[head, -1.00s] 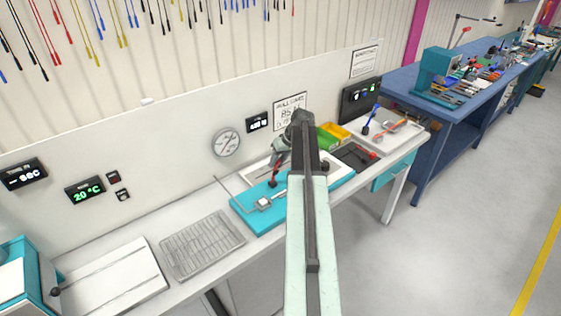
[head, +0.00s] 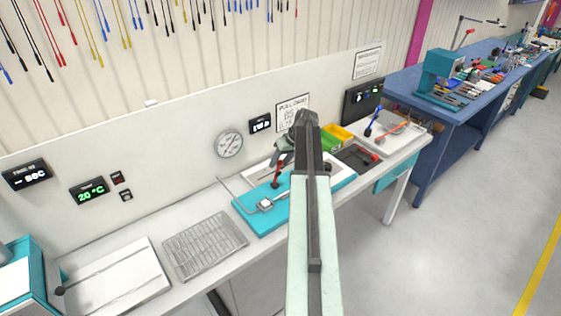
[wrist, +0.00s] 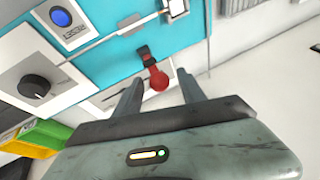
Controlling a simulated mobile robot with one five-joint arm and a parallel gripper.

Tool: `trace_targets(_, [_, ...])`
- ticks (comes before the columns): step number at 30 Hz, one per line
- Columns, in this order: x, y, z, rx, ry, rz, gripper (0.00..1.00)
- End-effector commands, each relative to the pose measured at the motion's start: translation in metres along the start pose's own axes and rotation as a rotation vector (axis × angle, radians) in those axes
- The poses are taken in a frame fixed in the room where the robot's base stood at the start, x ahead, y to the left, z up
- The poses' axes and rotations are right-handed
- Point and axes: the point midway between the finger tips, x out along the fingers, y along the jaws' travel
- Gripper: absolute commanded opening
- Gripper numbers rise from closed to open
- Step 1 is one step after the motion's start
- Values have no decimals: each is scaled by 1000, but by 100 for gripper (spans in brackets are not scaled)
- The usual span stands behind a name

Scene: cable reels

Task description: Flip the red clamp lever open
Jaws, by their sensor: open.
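The red clamp lever (head: 278,171) stands on the turquoise fixture board (head: 254,219), on the bench against the wall. In the wrist view the lever's round red end (wrist: 158,79) points towards me from a dark mount (wrist: 146,56). My gripper (wrist: 159,80) is open, with one finger to each side of the red end in the picture. I see no finger touching it, and cannot tell the depth between them. In the head view my gripper (head: 284,153) is just above the lever, and my arm hides part of the board.
A wire rack (head: 205,245) lies left of the board. Green and yellow bins (head: 340,134) and a dark tray (head: 358,158) stand to the right. A dial gauge (head: 229,143) is on the wall behind. In the wrist view a panel with a black knob (wrist: 35,86) lies left.

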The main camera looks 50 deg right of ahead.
Motion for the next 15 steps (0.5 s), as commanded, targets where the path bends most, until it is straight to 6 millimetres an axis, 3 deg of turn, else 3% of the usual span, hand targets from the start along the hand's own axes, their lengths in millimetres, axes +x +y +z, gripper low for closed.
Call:
trace_targets(1, [-15, -2, -2, 1, 0, 0, 48])
trace_targets(9, [-65, -2, -1, 1, 1, 0, 48])
trace_targets(15, [-67, 0, 1, 0, 1, -1, 48])
